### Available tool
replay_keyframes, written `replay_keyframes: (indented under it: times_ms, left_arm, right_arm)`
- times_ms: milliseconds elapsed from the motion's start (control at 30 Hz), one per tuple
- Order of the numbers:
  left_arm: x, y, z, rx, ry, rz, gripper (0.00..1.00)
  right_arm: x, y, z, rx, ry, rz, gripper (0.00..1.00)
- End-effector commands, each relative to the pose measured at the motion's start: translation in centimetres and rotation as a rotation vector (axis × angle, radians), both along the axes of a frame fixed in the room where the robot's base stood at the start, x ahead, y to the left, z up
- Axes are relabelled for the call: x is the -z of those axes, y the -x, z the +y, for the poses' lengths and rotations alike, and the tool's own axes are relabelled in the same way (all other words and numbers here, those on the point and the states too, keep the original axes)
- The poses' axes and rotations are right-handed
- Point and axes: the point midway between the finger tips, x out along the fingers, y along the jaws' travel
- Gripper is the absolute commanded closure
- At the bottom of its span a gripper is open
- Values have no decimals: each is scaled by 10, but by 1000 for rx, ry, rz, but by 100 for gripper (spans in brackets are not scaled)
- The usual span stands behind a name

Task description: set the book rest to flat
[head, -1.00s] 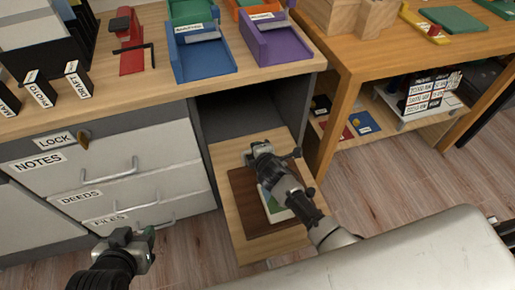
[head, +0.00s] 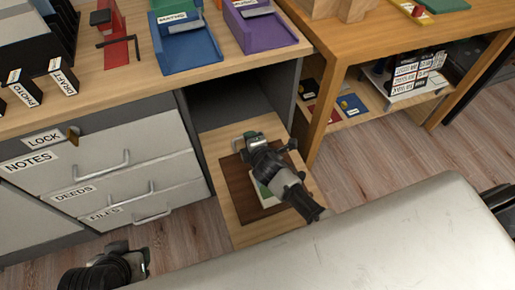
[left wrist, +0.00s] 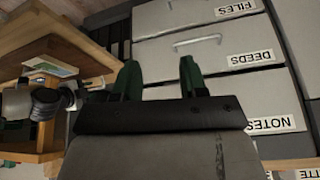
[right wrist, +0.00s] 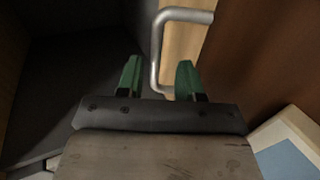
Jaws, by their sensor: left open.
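A dark brown panel (head: 236,180), which looks like the book rest, is on a pale wooden pull-out board (head: 240,232). A picture or book with a white edge and green face (head: 268,200) lies on it, partly hidden by my right arm. I cannot tell the panel's tilt. The panel also shows in the right wrist view (right wrist: 262,50), with a bent metal handle (right wrist: 184,14) beside it. My right gripper (head: 250,138) is at the panel's far edge; its fingers (right wrist: 158,78) are apart, the handle's lower end appearing between them. My left gripper (head: 138,258) is open and empty, low before the drawers.
Drawers labelled NOTES, DEEDS and FILES (head: 105,165) with bar handles stand left of the board. The desktop (head: 115,85) above holds a blue tray (head: 185,45), a purple tray (head: 265,35) and a red stand. A wooden table (head: 340,75) with a lower shelf is at right.

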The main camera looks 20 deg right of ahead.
Motion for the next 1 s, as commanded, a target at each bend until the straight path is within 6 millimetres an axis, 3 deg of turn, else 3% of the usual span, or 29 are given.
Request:
replay_keyframes:
  times_ms: [133,400,1000]
  left_arm:
    - [1,27,8,-14,-32,157,57]
    - [-14,25,8,-12,-30,149,57]
    - [-15,25,8,-12,-30,147,57]
  right_arm:
    - [-10,17,0,0,1,2,64]
    - [-28,56,-2,0,0,3,64]
    - [-31,63,-2,0,0,2,64]
